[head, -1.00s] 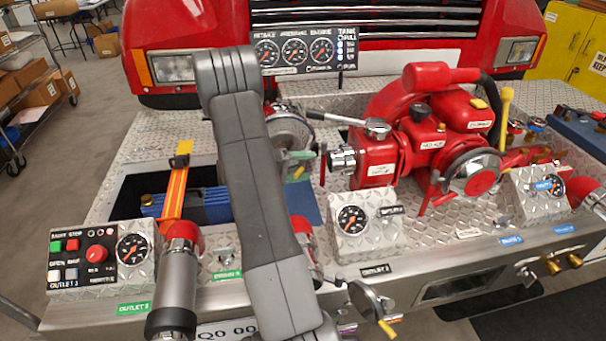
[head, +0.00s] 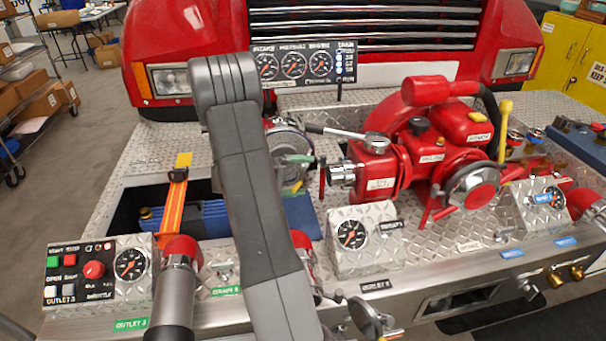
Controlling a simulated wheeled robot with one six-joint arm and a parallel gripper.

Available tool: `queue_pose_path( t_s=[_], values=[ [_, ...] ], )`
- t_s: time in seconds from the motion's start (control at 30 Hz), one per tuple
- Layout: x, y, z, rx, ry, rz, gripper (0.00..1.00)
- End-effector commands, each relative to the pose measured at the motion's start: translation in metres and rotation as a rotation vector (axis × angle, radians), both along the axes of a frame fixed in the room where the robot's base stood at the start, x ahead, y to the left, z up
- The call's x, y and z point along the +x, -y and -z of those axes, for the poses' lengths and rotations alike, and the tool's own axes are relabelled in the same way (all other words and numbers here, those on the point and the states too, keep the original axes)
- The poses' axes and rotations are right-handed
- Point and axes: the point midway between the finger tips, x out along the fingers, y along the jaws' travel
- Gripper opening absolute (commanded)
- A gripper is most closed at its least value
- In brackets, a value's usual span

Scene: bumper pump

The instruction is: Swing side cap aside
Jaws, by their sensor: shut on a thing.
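A round metal cap (head: 367,318) with a yellow-tipped handle hangs at the bumper's front edge, low in the head view and cut off by the lower border. It looks like the side cap. My grey arm (head: 260,200) runs from the upper middle down past the lower border, just left of this cap. My gripper is outside the picture, so its contact with the cap cannot be seen. Another round metal fitting (head: 292,140) with a greenish handle is partly hidden behind my arm.
The red pump (head: 430,150) stands right of centre on the tread plate. A gauge box (head: 358,238) sits in front of it. A control panel (head: 98,274) and red-topped outlet pipe (head: 183,250) are at the left. My arm hides part of the bumper's middle.

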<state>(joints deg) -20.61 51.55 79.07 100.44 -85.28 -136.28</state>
Motion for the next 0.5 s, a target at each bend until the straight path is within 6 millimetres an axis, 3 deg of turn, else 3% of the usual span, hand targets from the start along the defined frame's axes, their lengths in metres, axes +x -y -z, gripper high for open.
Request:
queue_pose_path(
  t_s=[0.03, 0.5],
  values=[
    [0.002, -0.005, -0.021, -0.013, 0.024, 0.000, 0.82],
    [-0.006, -0.038, -0.024, -0.011, 0.026, -0.002, 0.82]
  ],
)
